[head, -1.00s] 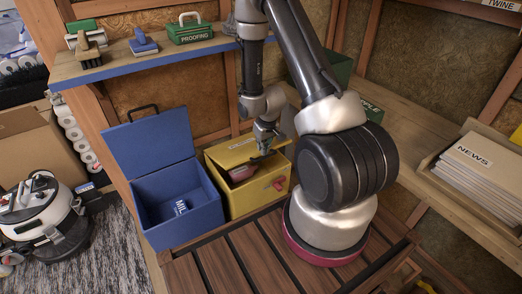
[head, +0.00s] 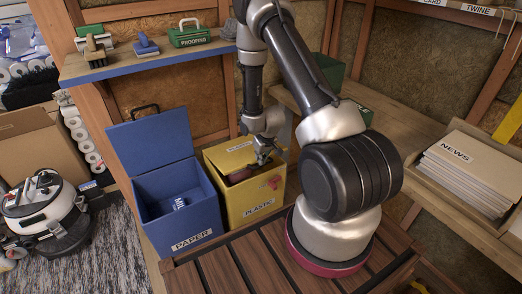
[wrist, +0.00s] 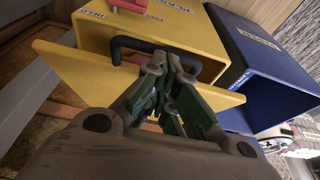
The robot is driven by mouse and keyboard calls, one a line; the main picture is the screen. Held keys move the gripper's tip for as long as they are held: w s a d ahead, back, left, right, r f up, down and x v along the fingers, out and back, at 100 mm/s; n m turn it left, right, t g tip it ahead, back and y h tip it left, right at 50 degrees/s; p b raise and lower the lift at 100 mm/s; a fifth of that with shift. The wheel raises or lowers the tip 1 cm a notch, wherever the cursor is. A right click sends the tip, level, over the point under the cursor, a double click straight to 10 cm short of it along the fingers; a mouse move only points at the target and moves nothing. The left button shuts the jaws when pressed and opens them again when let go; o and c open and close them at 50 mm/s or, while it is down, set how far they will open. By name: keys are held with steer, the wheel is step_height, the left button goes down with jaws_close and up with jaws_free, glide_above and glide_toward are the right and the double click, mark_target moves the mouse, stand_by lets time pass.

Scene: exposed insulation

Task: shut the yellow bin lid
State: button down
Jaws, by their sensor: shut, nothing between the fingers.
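The yellow bin (head: 238,205), labelled PLASTIC, stands right of the blue bin. Its yellow lid (head: 217,156) is raised at the back, and a dark opening shows below it. In the wrist view the lid (wrist: 78,68) is a slanted yellow panel with a black handle (wrist: 150,46). My gripper (head: 264,160) is over the bin's opening. In the wrist view its fingers (wrist: 165,95) are shut and empty, close to the lid and handle. I cannot tell whether they touch. My arm hides part of the lid's right side.
A blue bin (head: 150,215) labelled PAPER stands open at the left, its lid (head: 150,140) upright. A shelf (head: 145,62) with brushes and a green box is above. A wooden bench (head: 425,180) with newspapers is at the right. Slatted decking (head: 235,265) lies in front.

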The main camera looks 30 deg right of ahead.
steer(key=f, duration=0.3)
steer(key=s+f, duration=0.1)
steer(key=f, duration=0.2)
steer(key=s+f, duration=0.1)
steer(key=f, duration=0.2)
steer(key=shift+s+f, duration=0.15)
steer(key=shift+f, duration=0.05)
steer(key=s+v, duration=0.1)
steer(key=v, duration=1.2)
